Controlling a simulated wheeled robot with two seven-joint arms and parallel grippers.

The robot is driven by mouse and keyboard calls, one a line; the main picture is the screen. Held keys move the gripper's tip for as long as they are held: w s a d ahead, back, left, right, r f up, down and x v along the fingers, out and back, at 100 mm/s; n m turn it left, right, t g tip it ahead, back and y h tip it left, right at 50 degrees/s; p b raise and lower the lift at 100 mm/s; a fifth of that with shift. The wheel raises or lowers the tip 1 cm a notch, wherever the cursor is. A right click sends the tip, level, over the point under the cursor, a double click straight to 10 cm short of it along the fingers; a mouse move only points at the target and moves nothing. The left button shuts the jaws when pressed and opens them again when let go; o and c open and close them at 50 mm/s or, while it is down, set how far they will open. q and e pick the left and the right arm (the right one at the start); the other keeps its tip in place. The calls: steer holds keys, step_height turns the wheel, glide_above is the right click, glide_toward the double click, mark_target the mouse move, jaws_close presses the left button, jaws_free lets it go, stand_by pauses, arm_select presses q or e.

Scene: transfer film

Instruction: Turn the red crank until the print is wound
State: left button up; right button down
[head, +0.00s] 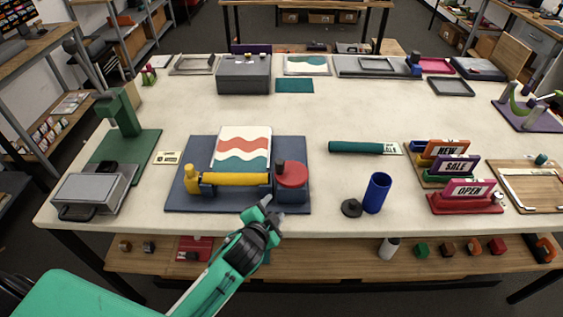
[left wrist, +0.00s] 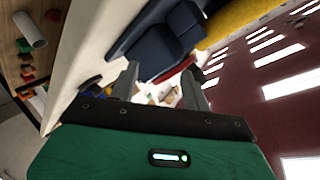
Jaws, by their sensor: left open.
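The red crank (head: 292,177) is a round red disc with a dark knob, at the right end of a yellow roller (head: 235,179) on a navy base (head: 200,150). A print (head: 242,146) with red and teal waves lies flat behind the roller. My left gripper (head: 265,208) is open and empty, just in front of the base's near edge, a little left of the crank and apart from it. In the left wrist view its two fingers (left wrist: 160,85) are spread, with the roller (left wrist: 235,20) and navy base parts (left wrist: 165,30) beyond. My right gripper is out of view.
A blue cylinder (head: 377,192) and a small black piece (head: 351,208) stand right of the base. A teal roll (head: 356,148) lies behind them. A green press (head: 120,125) and grey box (head: 88,195) are at left, sign stands (head: 465,190) at right. The table middle is clear.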

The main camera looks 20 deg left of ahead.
arm_select(q)
steer(key=w+d+r+m+t+h, duration=0.2)
steer(key=w+d+r+m+h, duration=0.25)
steer(key=d+r+m, duration=0.35)
steer(key=w+d+r+m+t+h, duration=0.2)
steer(key=w+d+r+m+h, duration=0.25)
steer(key=r, duration=0.45)
steer(key=s+d+r+m+g+h, duration=0.4)
steer(key=m+h, duration=0.4)
steer(key=m, duration=0.5)
steer(key=m+g+y+p, duration=0.3)
steer(key=m+g+y, duration=1.3)
steer(key=m, duration=0.8)
glide_toward(280, 161)
steer(key=f+p, duration=0.1)
steer(key=f, duration=0.2)
steer(key=s+d+f+t+y+p, duration=0.1)
steer(key=f+p, duration=0.1)
steer(key=f, duration=0.1)
steer(key=s+f+t+p, duration=0.1)
steer(key=f+p, duration=0.1)
steer(key=f, duration=0.2)
steer(key=shift+s+d+y, duration=0.1)
steer(key=shift+d+y, duration=0.15)
steer(key=shift+y, duration=0.15)
steer(key=shift+f, duration=0.5)
